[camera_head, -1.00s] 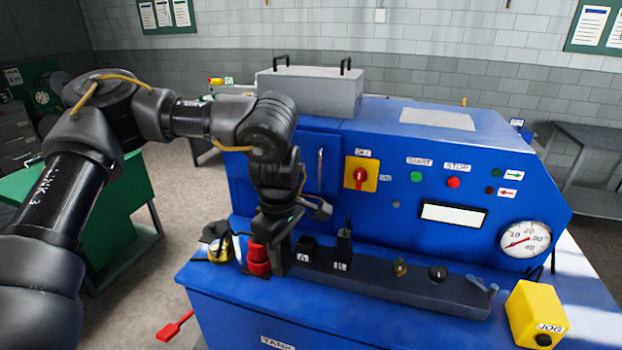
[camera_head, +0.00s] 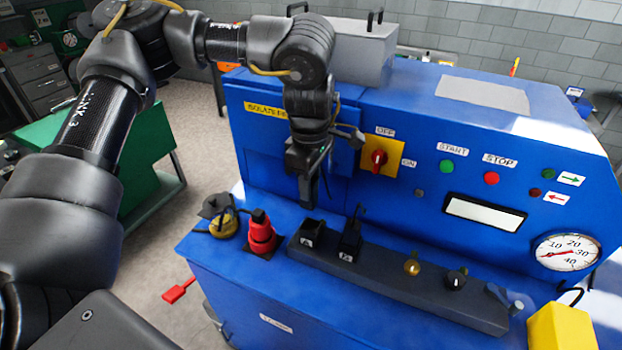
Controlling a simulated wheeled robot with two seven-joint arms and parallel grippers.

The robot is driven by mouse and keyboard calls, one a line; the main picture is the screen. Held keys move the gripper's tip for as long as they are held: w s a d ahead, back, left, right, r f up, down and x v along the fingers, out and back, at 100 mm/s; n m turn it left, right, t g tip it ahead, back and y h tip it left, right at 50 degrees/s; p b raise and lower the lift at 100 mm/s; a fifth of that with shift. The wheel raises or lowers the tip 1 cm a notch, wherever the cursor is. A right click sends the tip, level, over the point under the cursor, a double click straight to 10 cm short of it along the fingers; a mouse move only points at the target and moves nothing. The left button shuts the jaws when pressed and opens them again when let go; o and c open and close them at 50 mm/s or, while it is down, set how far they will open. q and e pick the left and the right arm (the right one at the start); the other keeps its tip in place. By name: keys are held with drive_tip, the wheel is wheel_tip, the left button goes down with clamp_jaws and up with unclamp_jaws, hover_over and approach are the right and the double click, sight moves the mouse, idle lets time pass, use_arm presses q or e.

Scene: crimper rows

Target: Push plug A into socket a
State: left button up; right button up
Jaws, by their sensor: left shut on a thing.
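My left gripper (camera_head: 307,196) points down in front of the blue machine, just above a black block marked A (camera_head: 311,235). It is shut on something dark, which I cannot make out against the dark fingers. The block marked A sits near the left end of a dark grey strip (camera_head: 405,290). A second black block (camera_head: 349,243), with a label hard to read, stands to its right with a thin black piece rising from it. I cannot tell which part is plug A or socket a. My right gripper is not in view.
A red, black-topped piece (camera_head: 261,234) and a yellow-and-black piece (camera_head: 224,224) stand left of the strip. A yellow knob (camera_head: 412,267) and a black knob (camera_head: 455,279) are further right. The machine's panel carries a red-handled switch (camera_head: 378,159) close to the gripper's right.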

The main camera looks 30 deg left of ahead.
sight(312, 201)
use_arm(q)
drive_tip(key=shift+d, duration=0.1)
drive_tip(key=shift+w+d, duration=0.1)
drive_tip(key=shift+w, duration=0.05)
drive_tip(key=shift+w+f, duration=0.15)
drive_tip(key=shift+f, duration=0.05)
wheel_tip(312, 201, down, 2)
drive_tip(key=shift+b, duration=0.55)
drive_tip(key=shift+f+b, duration=1.1)
drive_tip(key=shift+f, duration=0.7)
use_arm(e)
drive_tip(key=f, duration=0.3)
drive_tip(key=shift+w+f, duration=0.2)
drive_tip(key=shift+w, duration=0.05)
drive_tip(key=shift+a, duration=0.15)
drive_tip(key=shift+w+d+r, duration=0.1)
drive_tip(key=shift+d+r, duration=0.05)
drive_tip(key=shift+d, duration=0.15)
use_arm(q)
drive_tip(key=shift+p, duration=0.35)
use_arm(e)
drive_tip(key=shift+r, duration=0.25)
